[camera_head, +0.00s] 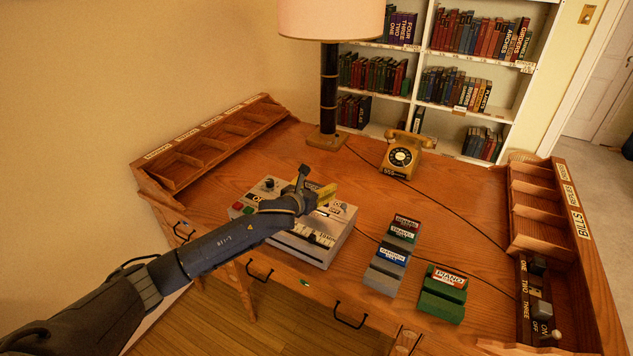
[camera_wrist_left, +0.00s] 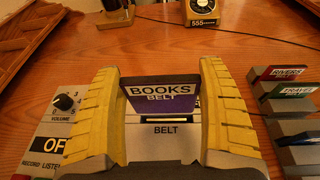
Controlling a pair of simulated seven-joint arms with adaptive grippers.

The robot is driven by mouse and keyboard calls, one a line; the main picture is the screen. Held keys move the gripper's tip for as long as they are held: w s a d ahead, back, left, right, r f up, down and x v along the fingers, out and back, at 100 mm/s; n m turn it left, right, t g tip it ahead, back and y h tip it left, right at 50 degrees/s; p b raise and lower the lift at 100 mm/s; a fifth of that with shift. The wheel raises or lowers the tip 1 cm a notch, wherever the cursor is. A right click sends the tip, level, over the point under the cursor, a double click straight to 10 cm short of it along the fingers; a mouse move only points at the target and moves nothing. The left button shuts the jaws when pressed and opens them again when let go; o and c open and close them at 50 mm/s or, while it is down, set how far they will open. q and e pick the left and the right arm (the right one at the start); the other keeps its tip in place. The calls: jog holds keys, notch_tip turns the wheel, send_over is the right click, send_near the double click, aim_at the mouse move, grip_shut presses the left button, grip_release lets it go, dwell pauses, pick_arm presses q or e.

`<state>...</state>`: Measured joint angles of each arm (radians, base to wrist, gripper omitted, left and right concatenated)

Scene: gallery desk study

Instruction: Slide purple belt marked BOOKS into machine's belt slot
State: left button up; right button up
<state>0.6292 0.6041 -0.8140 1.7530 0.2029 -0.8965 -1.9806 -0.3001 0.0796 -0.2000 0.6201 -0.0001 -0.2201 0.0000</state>
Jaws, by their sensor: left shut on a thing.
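The purple belt marked BOOKS (camera_wrist_left: 160,103) stands upright between the yellow fingers of my left gripper (camera_wrist_left: 160,72), its label facing the wrist camera. In the head view my left gripper (camera_head: 323,193) is over the machine (camera_head: 327,246), a pale box with knobs and keys. The wrist view shows the machine's belt slot (camera_wrist_left: 168,120), a dark slit above the word BELT, just below the belt's lower edge. I cannot tell whether the belt touches or enters the slot. In the head view the belt is hidden by the gripper. My right gripper is not in view.
To the machine's right, a grey rack (camera_head: 381,282) holds several belts, including GARDEN and TRAVEL. A telephone (camera_head: 401,158) and lamp (camera_head: 329,90) stand behind. Wooden compartments line both desk sides.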

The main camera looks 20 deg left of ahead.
pick_arm(q)
jog(key=shift+f, duration=1.2)
jog(key=shift+f, duration=2.85)
dwell(1.1)
jog(key=o, duration=1.1)
jog(key=shift+f, duration=0.1)
jog(key=shift+s, duration=0.1)
jog(key=v, duration=1.2)
jog(key=shift+a, duration=0.1)
